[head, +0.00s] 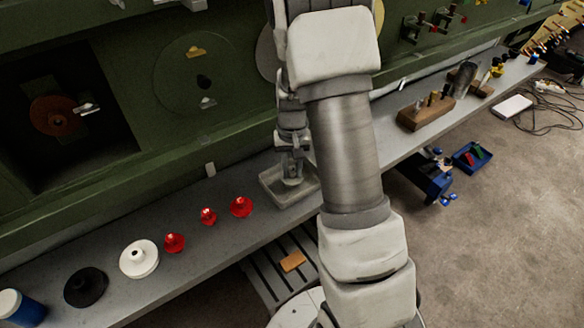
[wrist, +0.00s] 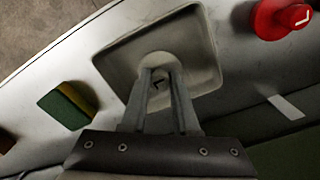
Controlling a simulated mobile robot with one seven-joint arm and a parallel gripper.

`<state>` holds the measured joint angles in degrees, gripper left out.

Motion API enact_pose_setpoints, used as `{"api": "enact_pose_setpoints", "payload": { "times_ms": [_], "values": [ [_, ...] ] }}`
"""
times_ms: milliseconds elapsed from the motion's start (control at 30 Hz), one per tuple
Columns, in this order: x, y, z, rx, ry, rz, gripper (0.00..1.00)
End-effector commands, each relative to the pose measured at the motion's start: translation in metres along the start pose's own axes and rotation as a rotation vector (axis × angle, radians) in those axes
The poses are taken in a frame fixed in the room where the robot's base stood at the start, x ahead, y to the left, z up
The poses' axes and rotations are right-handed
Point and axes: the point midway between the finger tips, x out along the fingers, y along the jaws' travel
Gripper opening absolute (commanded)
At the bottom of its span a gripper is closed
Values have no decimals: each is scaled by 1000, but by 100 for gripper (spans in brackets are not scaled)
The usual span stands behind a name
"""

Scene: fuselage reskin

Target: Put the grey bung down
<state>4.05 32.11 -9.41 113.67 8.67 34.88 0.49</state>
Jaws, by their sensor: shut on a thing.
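The grey bung (wrist: 159,61) is between the two fingertips of my gripper (wrist: 160,76) in the wrist view. My gripper is shut on it. Bung and fingertips are over the inside of a shallow grey square tray (wrist: 205,40). In the head view my gripper (head: 291,178) points down into the same tray (head: 273,199) on the grey shelf. The bung is mostly hidden there by the fingers. I cannot tell whether the bung touches the tray floor.
A green and yellow block (wrist: 68,105) lies beside the tray. A wooden block with tools (head: 425,112) stands right. The green fuselage wall rises behind.

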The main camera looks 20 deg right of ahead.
Motion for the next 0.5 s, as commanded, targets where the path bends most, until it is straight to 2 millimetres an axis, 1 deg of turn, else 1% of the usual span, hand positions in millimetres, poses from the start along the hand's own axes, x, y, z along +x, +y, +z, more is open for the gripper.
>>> {"api": "enact_pose_setpoints", "payload": {
  "times_ms": [33, 167, 200, 500],
  "values": [
    [1, 0, 0, 0, 0, 0, 32],
    [1, 0, 0, 0, 0, 0, 55],
    [1, 0, 0, 0, 0, 0, 58],
    [-1, 0, 0, 0, 0, 0, 58]
  ]
}}
